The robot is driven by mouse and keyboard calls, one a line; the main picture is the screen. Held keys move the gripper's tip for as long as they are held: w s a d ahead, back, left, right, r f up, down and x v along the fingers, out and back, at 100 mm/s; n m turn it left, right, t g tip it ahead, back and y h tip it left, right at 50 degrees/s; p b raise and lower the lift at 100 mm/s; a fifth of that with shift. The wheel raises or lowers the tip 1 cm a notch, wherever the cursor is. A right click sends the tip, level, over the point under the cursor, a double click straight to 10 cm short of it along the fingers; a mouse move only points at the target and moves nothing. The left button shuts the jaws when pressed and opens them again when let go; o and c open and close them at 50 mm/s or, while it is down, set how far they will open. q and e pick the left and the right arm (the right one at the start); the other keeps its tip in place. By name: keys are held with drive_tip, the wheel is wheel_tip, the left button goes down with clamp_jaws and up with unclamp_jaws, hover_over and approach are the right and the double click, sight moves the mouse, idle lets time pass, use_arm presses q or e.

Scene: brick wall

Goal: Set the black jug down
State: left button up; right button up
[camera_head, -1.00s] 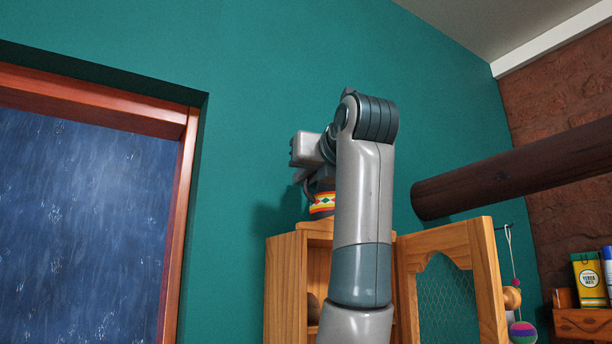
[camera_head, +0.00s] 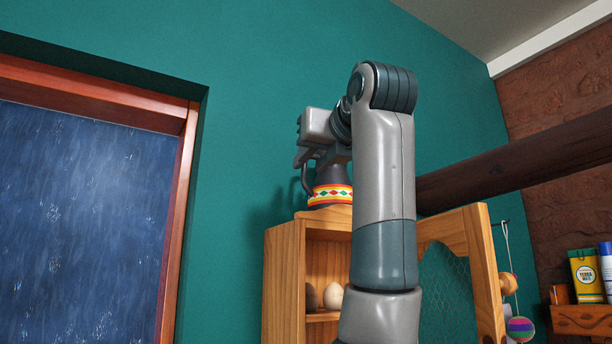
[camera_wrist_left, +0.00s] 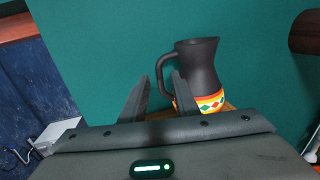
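The black jug (camera_head: 331,196) has a bright patterned band near its base. It stands upright on top of the wooden cabinet (camera_head: 283,285). In the head view my left gripper (camera_head: 304,165) is at the jug's upper part, hiding its top. No firm grip on the jug shows. My right gripper is in neither view.
The cabinet's mesh door (camera_head: 483,275) stands open at the right, and egg-shaped things (camera_head: 333,295) sit inside. A dark beam (camera_head: 520,165) juts in at the right. A small shelf (camera_head: 578,320) holds a yellow box (camera_head: 586,275). A window (camera_head: 80,220) is at the left.

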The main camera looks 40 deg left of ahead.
use_arm(q)
drive_tip(key=b+v, duration=0.2)
drive_tip(key=v, duration=0.5)
drive_tip(key=shift+s+d+b, duration=0.15)
drive_tip(key=shift+d+b, duration=0.1)
drive_tip(key=shift+b, duration=0.05)
drive_tip(key=shift+a, duration=0.1)
